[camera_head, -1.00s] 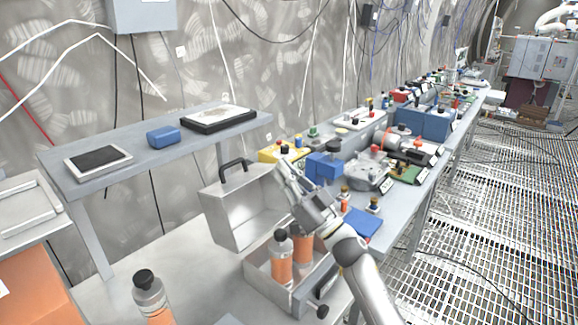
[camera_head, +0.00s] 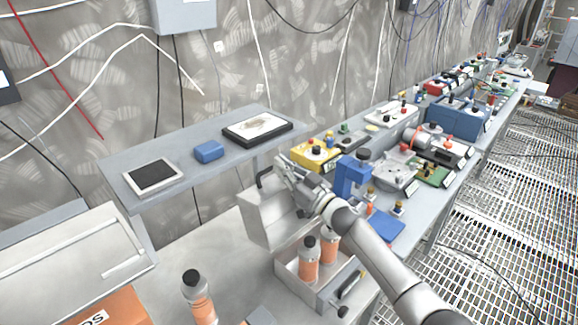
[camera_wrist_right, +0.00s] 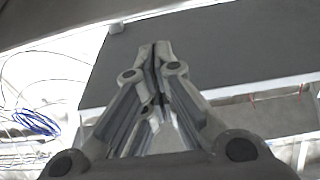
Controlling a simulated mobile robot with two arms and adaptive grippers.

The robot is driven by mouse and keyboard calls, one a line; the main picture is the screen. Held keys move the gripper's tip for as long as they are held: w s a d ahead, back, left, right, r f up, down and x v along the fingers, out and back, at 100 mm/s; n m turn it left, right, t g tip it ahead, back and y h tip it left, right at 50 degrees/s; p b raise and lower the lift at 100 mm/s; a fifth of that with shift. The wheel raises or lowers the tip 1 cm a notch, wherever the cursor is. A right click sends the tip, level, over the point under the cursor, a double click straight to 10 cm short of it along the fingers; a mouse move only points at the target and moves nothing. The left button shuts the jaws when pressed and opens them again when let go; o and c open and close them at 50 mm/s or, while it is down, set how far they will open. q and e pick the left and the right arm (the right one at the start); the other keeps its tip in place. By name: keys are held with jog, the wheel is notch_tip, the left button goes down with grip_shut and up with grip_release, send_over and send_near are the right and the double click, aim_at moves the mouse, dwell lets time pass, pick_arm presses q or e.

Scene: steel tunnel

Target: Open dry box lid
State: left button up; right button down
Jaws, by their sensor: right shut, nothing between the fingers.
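The metal dry box (camera_head: 286,282) stands on the bench with two orange bottles with dark caps (camera_head: 308,262) inside. Its lid (camera_head: 262,222) stands up at the back, open, with a black handle (camera_head: 264,176) on its top edge. My right gripper (camera_head: 280,160) is shut and empty at the lid's top edge, beside the handle. It covers the lid's upper right part; I cannot tell whether it touches. In the wrist view the closed fingers (camera_wrist_right: 158,48) meet with nothing between them. My left gripper is not in view.
A shelf (camera_head: 150,205) behind holds a tablet (camera_head: 153,176), a blue block (camera_head: 208,151) and a black-framed panel (camera_head: 257,128). An orange case with a grey lid (camera_head: 70,262) stands at left. Another orange bottle (camera_head: 199,298) stands in front. Several devices crowd the bench (camera_head: 405,237) to the right.

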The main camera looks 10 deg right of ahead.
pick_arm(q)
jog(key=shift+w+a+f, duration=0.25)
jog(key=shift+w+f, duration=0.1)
pick_arm(e)
jog(key=shift+w+a+f, duration=0.3)
jog(key=shift+w+a, duration=0.25)
jog(key=shift+w, duration=0.15)
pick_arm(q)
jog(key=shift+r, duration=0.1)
